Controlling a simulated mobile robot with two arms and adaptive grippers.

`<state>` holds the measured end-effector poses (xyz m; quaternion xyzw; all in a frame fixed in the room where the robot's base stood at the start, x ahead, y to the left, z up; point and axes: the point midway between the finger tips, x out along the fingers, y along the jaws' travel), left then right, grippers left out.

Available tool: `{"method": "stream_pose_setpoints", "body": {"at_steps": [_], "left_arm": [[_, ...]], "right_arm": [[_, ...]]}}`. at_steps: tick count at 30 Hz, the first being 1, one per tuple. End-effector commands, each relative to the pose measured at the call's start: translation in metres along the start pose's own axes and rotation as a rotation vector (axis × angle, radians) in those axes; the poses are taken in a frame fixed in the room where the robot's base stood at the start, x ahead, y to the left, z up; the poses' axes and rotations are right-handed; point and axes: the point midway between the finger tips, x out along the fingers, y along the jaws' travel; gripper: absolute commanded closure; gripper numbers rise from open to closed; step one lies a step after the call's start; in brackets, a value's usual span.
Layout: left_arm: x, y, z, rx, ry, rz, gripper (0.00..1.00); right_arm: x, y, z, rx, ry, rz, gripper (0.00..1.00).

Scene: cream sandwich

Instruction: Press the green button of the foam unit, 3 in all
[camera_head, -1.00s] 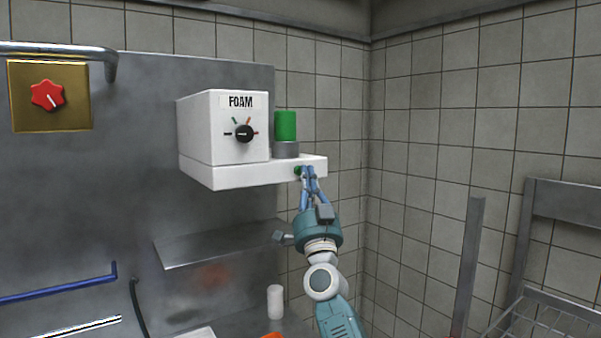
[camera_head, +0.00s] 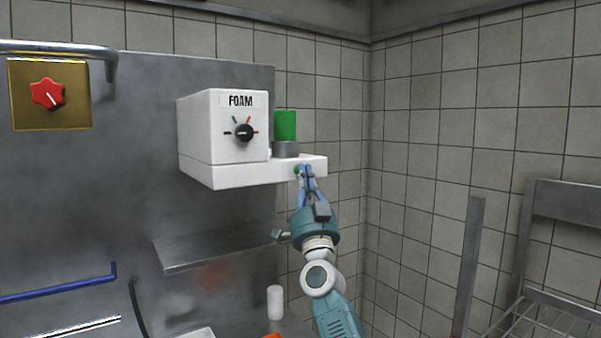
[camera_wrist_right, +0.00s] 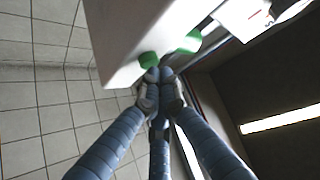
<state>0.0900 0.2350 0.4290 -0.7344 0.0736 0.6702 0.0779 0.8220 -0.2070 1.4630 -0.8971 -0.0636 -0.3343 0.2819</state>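The white foam unit (camera_head: 223,128), labelled FOAM, is mounted on the metal back panel. Its small green button (camera_head: 297,169) is on the front face of the base, near the right end; it also shows in the right wrist view (camera_wrist_right: 149,60). A green cylinder (camera_head: 285,125) stands on a grey collar on top of the base. My right gripper (camera_head: 305,170) is shut and empty, its fingertips together right beside the button. In the wrist view the fingertips (camera_wrist_right: 155,76) overlap the button's lower edge; I cannot tell if they touch. My left gripper is not in view.
A metal shelf (camera_head: 215,247) juts out below the unit. A white cup-like cylinder (camera_head: 275,302) stands lower down. A red knob (camera_head: 47,93) is at the far left, and a metal rack (camera_head: 560,215) stands at the right. Open space lies right of the unit.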

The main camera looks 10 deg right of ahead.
Motion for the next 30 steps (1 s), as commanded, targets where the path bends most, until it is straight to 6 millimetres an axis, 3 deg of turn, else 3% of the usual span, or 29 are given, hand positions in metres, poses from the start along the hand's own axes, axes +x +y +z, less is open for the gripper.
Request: {"method": "stream_pose_setpoints", "body": {"at_steps": [30], "left_arm": [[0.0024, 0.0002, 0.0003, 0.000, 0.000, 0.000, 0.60]], "right_arm": [[0.0042, -0.0010, 0.0034, 0.001, -0.001, 0.000, 1.00]]}}
